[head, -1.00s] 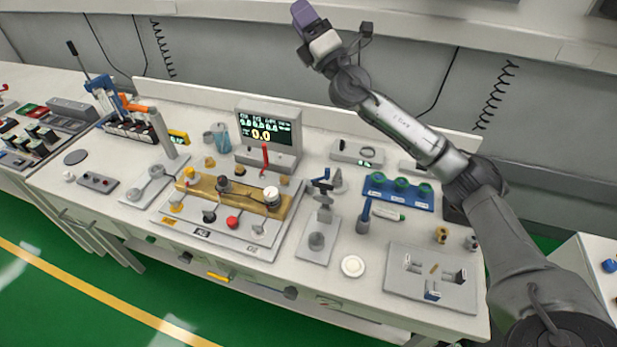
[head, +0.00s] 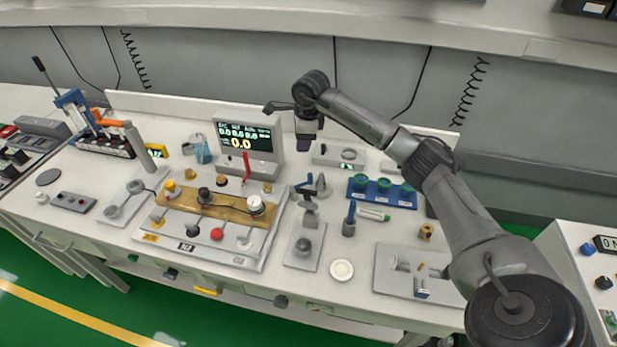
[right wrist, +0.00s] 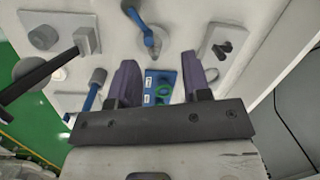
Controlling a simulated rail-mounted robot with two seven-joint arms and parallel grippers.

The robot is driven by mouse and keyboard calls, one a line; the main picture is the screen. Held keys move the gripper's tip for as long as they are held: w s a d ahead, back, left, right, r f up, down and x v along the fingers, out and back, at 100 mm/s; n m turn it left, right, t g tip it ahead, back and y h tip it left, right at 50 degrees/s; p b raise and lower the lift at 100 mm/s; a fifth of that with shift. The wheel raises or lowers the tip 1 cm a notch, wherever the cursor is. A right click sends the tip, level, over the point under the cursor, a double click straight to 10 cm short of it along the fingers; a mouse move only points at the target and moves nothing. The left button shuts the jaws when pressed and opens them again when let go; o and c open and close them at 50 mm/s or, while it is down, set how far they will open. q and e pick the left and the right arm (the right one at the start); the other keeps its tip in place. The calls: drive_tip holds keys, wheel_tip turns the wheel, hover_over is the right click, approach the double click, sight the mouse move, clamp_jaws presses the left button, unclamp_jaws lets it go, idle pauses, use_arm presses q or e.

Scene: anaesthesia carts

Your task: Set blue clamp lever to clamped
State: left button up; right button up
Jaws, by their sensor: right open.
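I cannot tell the lever's exact setting. My right gripper (head: 304,146) points down above the back of the bench, behind and above the clamp, apart from it. In the right wrist view its two purple fingers (right wrist: 160,72) are spread and empty. My left gripper is not in view.
A blue tray with green rings (head: 382,203) and a blue-handled tool in a holder (head: 349,222) stand right of the clamp. A display box (head: 246,165) stands behind left. A brown bar (head: 180,199) lies on a plate at left. A white disc (head: 341,270) lies in front.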

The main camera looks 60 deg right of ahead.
sight(310, 175)
drive_tip(key=shift+n+g, duration=0.6)
drive_tip(key=shift+g, duration=0.3)
drive_tip(key=s+f, duration=0.1)
drive_tip(key=f, duration=0.3)
drive_tip(key=f+b, duration=0.1)
drive_tip(key=f, duration=0.3)
drive_tip(key=s+f+b, duration=0.1)
drive_tip(key=f, duration=0.3)
drive_tip(key=shift+s, duration=0.3)
drive_tip(key=shift+f, duration=1)
drive_tip(key=shift+c, duration=0.2)
